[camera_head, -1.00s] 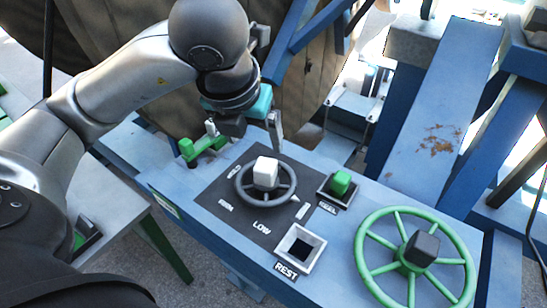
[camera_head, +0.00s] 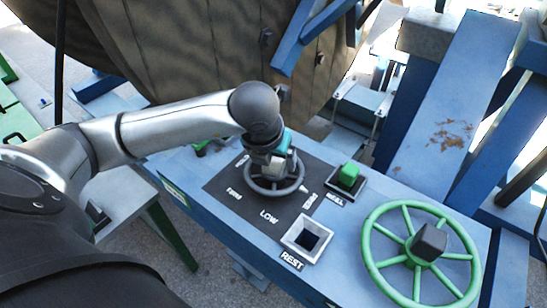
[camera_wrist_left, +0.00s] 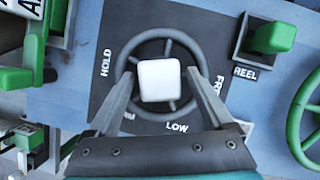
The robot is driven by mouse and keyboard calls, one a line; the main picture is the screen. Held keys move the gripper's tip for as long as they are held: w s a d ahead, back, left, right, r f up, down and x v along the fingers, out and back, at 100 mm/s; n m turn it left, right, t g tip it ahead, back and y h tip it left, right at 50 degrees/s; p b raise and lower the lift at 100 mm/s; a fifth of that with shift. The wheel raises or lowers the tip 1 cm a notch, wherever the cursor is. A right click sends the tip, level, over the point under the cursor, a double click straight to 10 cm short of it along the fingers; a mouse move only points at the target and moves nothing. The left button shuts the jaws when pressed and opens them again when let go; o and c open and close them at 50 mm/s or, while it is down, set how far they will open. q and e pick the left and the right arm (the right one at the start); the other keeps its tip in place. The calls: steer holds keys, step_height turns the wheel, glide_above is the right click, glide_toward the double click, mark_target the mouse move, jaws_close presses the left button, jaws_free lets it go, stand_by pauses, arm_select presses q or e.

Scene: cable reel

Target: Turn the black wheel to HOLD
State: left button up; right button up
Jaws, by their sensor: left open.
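The black wheel (camera_head: 274,188) lies on a dark plate on the blue console. In the left wrist view the black wheel (camera_wrist_left: 157,116) has a white block-shaped knob (camera_wrist_left: 159,80) at its hub. The HOLD label (camera_wrist_left: 106,61) is at the upper left of the wheel, LOW (camera_wrist_left: 177,127) below it, and a partly hidden label starting FRE at the right. My left gripper (camera_wrist_left: 162,85) is open, its two fingers on either side of the white knob with visible gaps. In the head view my left gripper (camera_head: 275,170) is over the wheel and hides part of it. My right gripper is not in view.
A green knob (camera_head: 348,175) in a square holder marked REEL stands right of the wheel. An empty square socket (camera_head: 306,237) marked REST is in front. A large green handwheel (camera_head: 420,255) is at the right. A green lever (camera_wrist_left: 36,50) is left of the plate.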

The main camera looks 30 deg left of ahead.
arm_select(q)
steer(key=shift+c, duration=0.2)
jaws_close()
stand_by(0.6)
